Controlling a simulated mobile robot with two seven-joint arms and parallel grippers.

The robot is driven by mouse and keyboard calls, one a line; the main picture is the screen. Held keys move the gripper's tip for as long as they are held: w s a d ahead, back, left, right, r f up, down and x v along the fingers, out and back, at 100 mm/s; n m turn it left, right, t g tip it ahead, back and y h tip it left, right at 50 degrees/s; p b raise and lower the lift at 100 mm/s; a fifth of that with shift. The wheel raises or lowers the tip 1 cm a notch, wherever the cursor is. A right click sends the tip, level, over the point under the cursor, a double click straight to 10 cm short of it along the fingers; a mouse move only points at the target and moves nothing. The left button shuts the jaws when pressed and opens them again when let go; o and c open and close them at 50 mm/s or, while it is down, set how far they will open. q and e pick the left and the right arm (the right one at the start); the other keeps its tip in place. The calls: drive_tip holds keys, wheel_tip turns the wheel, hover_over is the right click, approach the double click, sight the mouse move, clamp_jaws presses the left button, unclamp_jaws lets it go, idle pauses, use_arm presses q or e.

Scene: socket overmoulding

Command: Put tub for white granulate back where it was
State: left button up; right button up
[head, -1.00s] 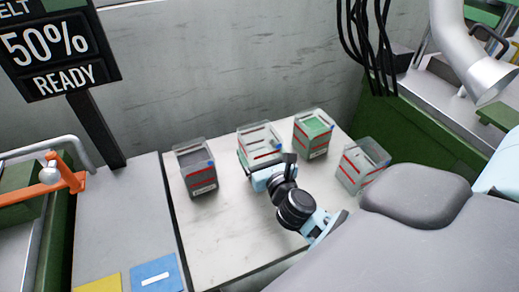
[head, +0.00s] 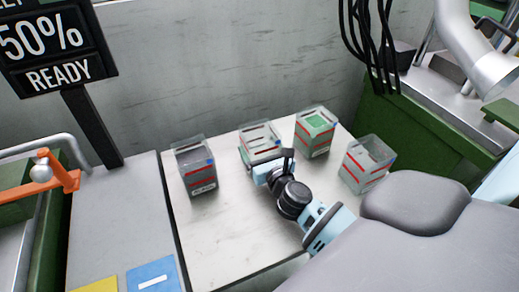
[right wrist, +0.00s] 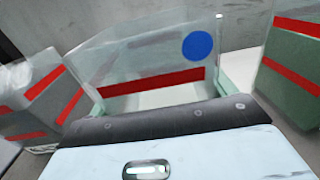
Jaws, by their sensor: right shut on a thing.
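The tub for white granulate (head: 259,134) is a clear tub with red bands, second from the left in the row on the light table. My right gripper (head: 269,158) is shut on its near side, and the gripper hides its lower front. I cannot tell whether its base touches the table. In the right wrist view the tub's clear wall (right wrist: 130,62) rises just beyond the gripper, with a red band, a blue dot and pale content low inside. My left gripper is not in view.
A tub with dark content (head: 194,166) stands left, a tub with green content (head: 315,133) behind right, and another clear tub (head: 367,164) at the right. The table (head: 225,235) is bare in front. A grey wall (head: 230,60) stands close behind.

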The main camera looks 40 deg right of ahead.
drive_tip(key=o, duration=1.5)
drive_tip(key=shift+f, duration=0.1)
drive_tip(key=shift+r, duration=0.2)
drive_tip(key=v, duration=1.2)
drive_tip(key=shift+f+b, duration=0.1)
drive_tip(key=shift+b, duration=0.2)
